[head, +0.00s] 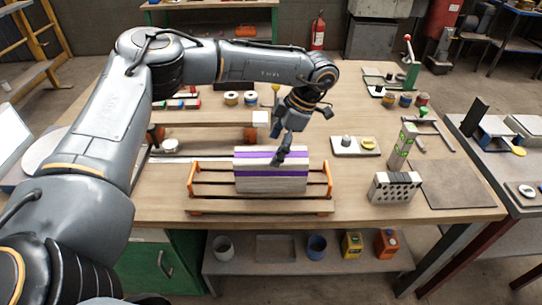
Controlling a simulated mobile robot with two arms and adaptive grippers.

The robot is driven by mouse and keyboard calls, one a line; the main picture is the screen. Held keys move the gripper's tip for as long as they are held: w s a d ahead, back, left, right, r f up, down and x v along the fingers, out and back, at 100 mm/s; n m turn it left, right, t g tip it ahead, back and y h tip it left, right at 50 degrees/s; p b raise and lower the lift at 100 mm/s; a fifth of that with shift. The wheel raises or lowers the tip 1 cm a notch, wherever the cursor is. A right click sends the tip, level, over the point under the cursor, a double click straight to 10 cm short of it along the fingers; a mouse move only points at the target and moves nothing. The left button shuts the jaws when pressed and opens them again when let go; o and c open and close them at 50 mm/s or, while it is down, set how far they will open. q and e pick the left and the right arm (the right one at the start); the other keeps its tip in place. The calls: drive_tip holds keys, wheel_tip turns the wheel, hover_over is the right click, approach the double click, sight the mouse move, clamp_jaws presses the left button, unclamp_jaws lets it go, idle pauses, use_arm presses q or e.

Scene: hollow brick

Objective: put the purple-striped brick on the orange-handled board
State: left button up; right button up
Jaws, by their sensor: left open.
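The purple-striped brick (255,181), pale with a purple band along its upper part, lies lengthwise on the orange-handled board (215,206) at the front middle of the bench. It is between the board's two orange ends, left of the right one. My left gripper (281,158) reaches down from above with its fingers open, over the right part of the brick's front and top. It hides part of the brick there. I cannot tell whether the fingers touch it. My right gripper is not in view.
A grey brick with holes (395,188) and an upright green-marked brick (403,146) stand to the right, beside a dark mat (458,184).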

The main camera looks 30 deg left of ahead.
use_arm(q)
drive_tip(key=b+v, duration=0.1)
drive_tip(key=v, duration=0.7)
drive_tip(key=shift+r, duration=0.2)
drive_tip(key=shift+w+d, duration=0.1)
